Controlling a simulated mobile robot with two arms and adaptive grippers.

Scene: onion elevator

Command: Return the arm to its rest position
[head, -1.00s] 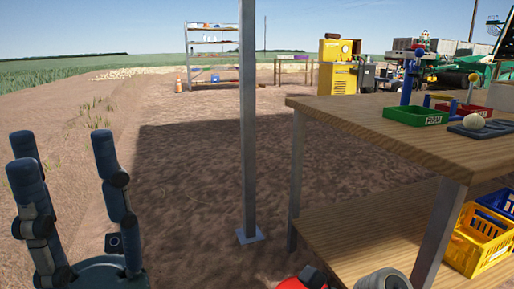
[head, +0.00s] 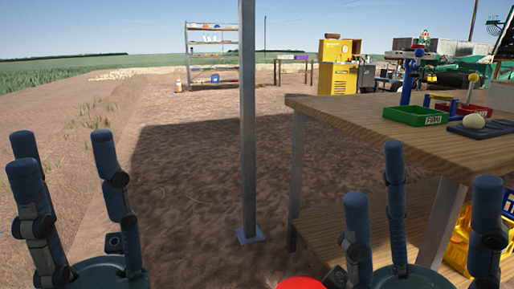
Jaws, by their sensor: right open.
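My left gripper (head: 65,165) stands upright at the lower left of the head view. Its dark blue fingers are spread apart with nothing between them. My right gripper (head: 420,205) is upright at the lower right, its fingers spread wide and empty. It appears in front of the wooden table (head: 350,116) and covers part of the table's lower shelf (head: 325,225) in the picture. I cannot tell how close it is to the table.
A green tray (head: 416,115) and an onion (head: 473,121) on a dark plate sit on the tabletop. A yellow crate (head: 459,250) is on the lower shelf, partly hidden. A metal post (head: 248,130) stands left of the table. Bare ground lies between my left gripper and the post.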

